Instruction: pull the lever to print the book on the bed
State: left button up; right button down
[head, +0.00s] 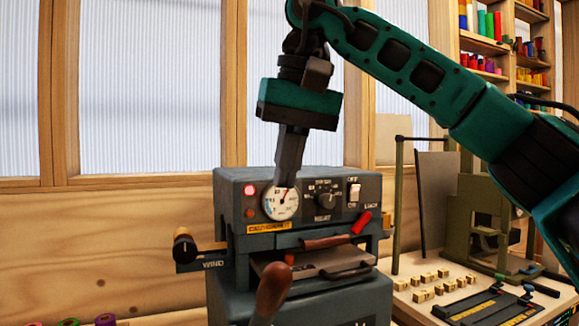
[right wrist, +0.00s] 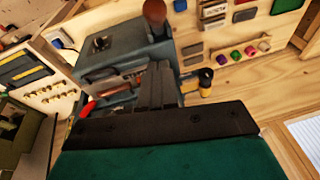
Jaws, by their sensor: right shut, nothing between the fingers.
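The grey press (head: 232,200) has a round gauge (head: 288,205), a knob, a white switch and a lit red lamp on its face. A lever with a brown grip (head: 272,290) sticks out at the front toward the camera; a brown knob also shows at the top of the right wrist view (right wrist: 154,12). The bed (head: 335,262) lies below the face, with brown handles; I cannot make out a book on it. My right gripper (head: 284,185) is shut and empty, pointing down in front of the gauge, above the lever. It shows in the right wrist view (right wrist: 158,75). My left gripper is not in view.
A black crank marked WIND (head: 184,246) juts out at the press's left. A red handle (head: 362,222) is at its right. A bench at right holds small wooden type blocks (head: 440,285) and a green frame (head: 470,210). Shelves of coloured rolls (head: 487,25) stand behind.

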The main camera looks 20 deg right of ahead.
jog(key=b, duration=0.1)
send_over(280, 262)
jog(key=w, duration=0.3)
jog(key=f, duration=0.4)
jog(key=d+f, duration=0.1)
jog(key=f, duration=0.1)
jog(key=shift+s, duration=0.1)
jog(key=shift+s+a+f+b, duration=0.2)
jog(key=shift+s+f+b, duration=0.4)
jog(key=shift+f, duration=0.3)
jog(key=shift+s+a+f, duration=0.1)
jog(key=shift+s+f, duration=0.3)
jog(key=shift+f, duration=0.05)
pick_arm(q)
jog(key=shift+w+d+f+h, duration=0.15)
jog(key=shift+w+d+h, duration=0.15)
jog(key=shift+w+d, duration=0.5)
pick_arm(e)
jog(key=shift+f, duration=0.15)
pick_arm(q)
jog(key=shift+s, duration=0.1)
pick_arm(e)
jog(key=shift+s+a, duration=0.1)
